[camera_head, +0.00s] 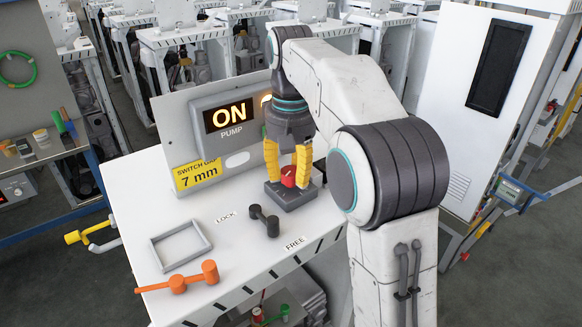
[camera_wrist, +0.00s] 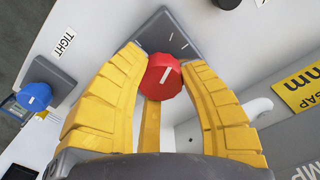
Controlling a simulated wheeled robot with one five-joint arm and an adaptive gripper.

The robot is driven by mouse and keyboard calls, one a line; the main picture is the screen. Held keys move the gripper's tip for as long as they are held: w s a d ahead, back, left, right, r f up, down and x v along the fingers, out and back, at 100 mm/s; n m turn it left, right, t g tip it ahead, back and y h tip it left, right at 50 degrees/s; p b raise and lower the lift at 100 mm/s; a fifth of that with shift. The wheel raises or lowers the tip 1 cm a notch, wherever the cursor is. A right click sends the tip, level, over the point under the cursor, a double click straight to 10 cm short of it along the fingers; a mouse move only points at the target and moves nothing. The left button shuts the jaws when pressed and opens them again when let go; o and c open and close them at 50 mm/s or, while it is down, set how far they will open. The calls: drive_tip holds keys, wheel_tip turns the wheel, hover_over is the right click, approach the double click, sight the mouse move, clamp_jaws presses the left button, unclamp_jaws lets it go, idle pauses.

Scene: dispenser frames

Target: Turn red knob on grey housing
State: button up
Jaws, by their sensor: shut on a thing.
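The red knob (camera_head: 289,176) sits on a grey housing (camera_head: 292,199) on the white bench top. My gripper (camera_head: 287,180) points down over it, with yellow fingers around the knob. In the wrist view the red knob (camera_wrist: 161,83) shows a white pointer line. The fingers of my gripper (camera_wrist: 160,75) close around its sides, and one finger lies behind it. The grey housing (camera_wrist: 168,33) shows past the knob, with light marks on its face. My fingers partly hide the knob in the head view.
A panel (camera_head: 178,136) behind the knob has a lit "ON" PUMP display (camera_head: 228,113). A blue knob (camera_wrist: 35,97) on another grey housing is at the left in the wrist view. A dark grey dumbbell-shaped part (camera_head: 264,220), an empty frame (camera_head: 181,246) and an orange part (camera_head: 178,283) lie on the bench.

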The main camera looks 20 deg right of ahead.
sight(291, 170)
drive_tip(key=m+p, duration=0.1)
drive_tip(key=m, duration=0.2)
drive_tip(key=shift+m+p, duration=0.35)
drive_tip(key=shift+m, duration=0.05)
drive_tip(key=o, duration=1.2)
drive_tip(key=shift+w, duration=0.1)
drive_tip(key=shift+r, duration=3.7)
